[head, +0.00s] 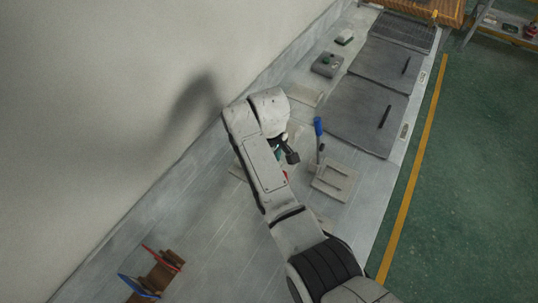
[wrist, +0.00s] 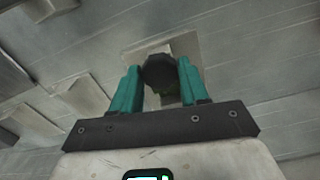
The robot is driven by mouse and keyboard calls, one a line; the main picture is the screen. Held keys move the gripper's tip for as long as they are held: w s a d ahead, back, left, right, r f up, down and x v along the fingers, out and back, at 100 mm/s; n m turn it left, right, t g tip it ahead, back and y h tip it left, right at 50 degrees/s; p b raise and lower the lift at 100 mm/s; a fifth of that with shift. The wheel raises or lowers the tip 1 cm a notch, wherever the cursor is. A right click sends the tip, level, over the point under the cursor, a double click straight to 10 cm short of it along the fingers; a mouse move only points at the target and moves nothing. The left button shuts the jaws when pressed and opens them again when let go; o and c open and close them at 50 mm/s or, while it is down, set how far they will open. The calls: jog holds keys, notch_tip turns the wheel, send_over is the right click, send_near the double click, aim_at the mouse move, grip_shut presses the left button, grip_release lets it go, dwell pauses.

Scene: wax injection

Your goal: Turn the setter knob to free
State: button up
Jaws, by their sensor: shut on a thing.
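The setter knob (wrist: 159,68) appears in the wrist view as a dark, round knob in front of a pale square plate (wrist: 184,44). My gripper (wrist: 158,76) has its two teal fingers on either side of the knob and is shut on it. No marking for the free position can be made out, so I cannot tell which way the knob is set.
In the head view a blue-handled lever (head: 318,127) stands just right of my wrist, near a pale slotted block (head: 335,180). Grey mats (head: 366,112) lie farther back on the bench. A brown rack (head: 155,278) stands at lower left. The wall rises close on the left.

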jog(key=n, duration=0.4)
jog(key=shift+w, duration=0.1)
jog(key=shift+r+n, duration=0.1)
jog(key=shift+n, duration=1.2)
jog(key=o, duration=1.1)
jog(key=shift+c, duration=0.2)
notch_tip(320, 180, up, 11)
jog(key=shift+f, duration=0.2)
